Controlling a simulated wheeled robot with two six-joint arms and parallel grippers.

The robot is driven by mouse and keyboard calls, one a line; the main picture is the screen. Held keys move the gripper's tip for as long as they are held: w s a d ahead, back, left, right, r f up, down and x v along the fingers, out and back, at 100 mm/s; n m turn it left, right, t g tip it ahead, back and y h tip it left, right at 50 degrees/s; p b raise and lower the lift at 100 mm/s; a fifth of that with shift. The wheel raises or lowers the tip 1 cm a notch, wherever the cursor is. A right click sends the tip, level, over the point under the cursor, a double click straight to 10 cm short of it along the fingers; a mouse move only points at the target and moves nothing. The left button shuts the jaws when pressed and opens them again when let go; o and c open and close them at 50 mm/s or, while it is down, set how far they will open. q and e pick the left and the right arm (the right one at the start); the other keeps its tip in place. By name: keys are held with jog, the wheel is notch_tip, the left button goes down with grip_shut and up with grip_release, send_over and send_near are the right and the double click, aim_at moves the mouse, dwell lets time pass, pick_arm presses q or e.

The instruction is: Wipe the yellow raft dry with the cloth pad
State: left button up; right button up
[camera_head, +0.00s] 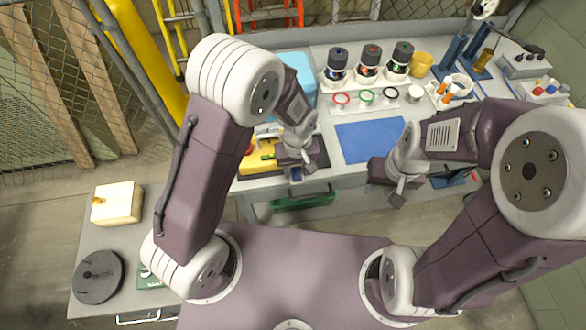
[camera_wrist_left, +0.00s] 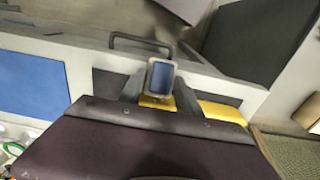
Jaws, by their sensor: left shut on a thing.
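The yellow raft (camera_head: 258,158) lies on the workbench near its front left edge, partly hidden behind my left arm and gripper. Yellow parts of it also show in the left wrist view (camera_wrist_left: 222,112). My left gripper (camera_head: 296,173) is at the raft's right end, above the bench's front edge. It is shut on the cloth pad (camera_wrist_left: 161,78), a small block with a blue face and pale rim. Whether the pad touches the raft I cannot tell. My right gripper (camera_head: 397,193) hangs in front of the bench, away from the raft; its finger gap is unclear.
A blue mat (camera_head: 370,140) lies right of my left gripper. Behind it stand dark-topped jars (camera_head: 369,62), coloured rings (camera_head: 367,96) and a yellow cup (camera_head: 421,63). A light blue box (camera_head: 297,64) is behind the raft. A side table (camera_head: 137,230) stands at the left.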

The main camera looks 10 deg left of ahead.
pick_arm(q)
jog(key=shift+s+a, duration=0.25)
jog(key=shift+a, duration=0.85)
jog(key=shift+s+a, duration=0.15)
jog(key=shift+a, duration=0.4)
jog(key=shift+s+a, duration=0.15)
jog(key=shift+a, duration=0.35)
jog(key=shift+s+a, duration=0.25)
jog(key=shift+a, duration=0.8)
jog(key=shift+a, duration=0.1)
jog(key=shift+s+a+p, duration=0.15)
jog(key=shift+s+a, duration=0.05)
jog(key=shift+a, duration=0.3)
jog(key=shift+s+a+p, duration=0.15)
jog(key=shift+a, duration=0.3)
